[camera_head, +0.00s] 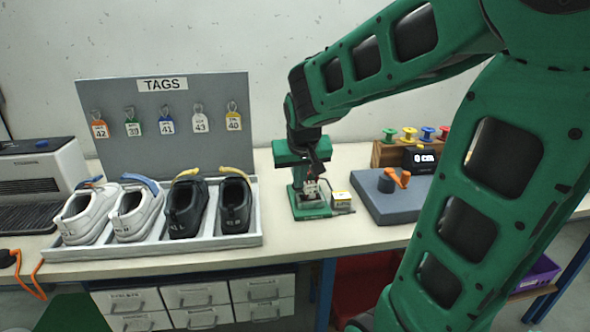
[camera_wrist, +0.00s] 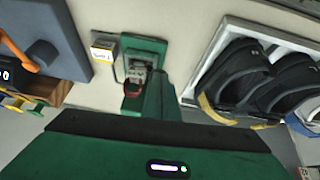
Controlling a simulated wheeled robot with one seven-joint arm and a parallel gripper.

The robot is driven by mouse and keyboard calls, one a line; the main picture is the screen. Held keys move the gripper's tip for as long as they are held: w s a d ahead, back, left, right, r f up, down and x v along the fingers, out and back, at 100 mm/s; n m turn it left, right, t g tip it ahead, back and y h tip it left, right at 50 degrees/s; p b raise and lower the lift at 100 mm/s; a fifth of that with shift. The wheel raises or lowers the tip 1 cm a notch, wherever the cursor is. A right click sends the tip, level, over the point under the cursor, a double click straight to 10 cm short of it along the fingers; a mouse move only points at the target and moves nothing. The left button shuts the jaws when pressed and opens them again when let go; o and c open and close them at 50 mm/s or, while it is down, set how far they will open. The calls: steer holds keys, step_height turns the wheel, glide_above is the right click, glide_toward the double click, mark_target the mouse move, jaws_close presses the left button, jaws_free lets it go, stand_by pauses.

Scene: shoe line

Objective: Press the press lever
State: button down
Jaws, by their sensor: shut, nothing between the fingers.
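The green press (camera_head: 311,212) stands on the workbench between the shoe tray and the grey pad. Its base shows, with a small metal part on it. My gripper (camera_head: 318,170) is over the press, pointing down, shut and empty. The arm and gripper cover much of the press's upper part, and I cannot make out the lever clearly or tell whether the gripper touches it. In the wrist view the green press base (camera_wrist: 146,49) lies at the upper middle, with a dark red piece on it.
A tray (camera_head: 150,246) with white and black shoes stands left of the press, before the TAGS board (camera_head: 163,133). A small yellow-white box (camera_head: 341,200) is right beside the press. The grey pad (camera_head: 385,205) with an orange-handled tool is further right, spools behind.

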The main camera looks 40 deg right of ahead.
steer(key=shift+s+f, duration=0.25)
steer(key=shift+f, duration=0.25)
steer(key=shift+s+a+f, duration=0.1)
steer(key=shift+f, duration=0.05)
steer(key=s+a+f+v, duration=0.1)
steer(key=v, duration=1.2)
steer(key=shift+r, duration=0.15)
steer(key=shift+s, duration=0.15)
